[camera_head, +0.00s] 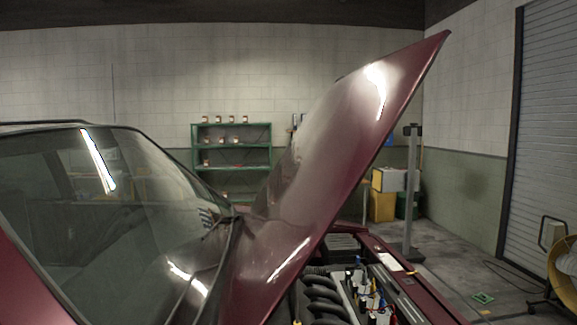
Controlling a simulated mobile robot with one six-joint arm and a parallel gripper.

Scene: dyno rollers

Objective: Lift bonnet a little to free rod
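The bonnet (325,140) of a dark red car stands raised at a steep angle, its hinge end near the windscreen and its free edge at the upper right. I cannot make out a support rod under it; the bonnet hides part of the space beneath. The engine bay (345,285) is open below, with dark pipes and small coloured parts in view. My gripper is not in view.
The windscreen (135,200) fills the left. A green shelf (232,146) with small jars stands at the back wall. A yellow round object (565,272) is at far right. Floor right of the car is mostly clear.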

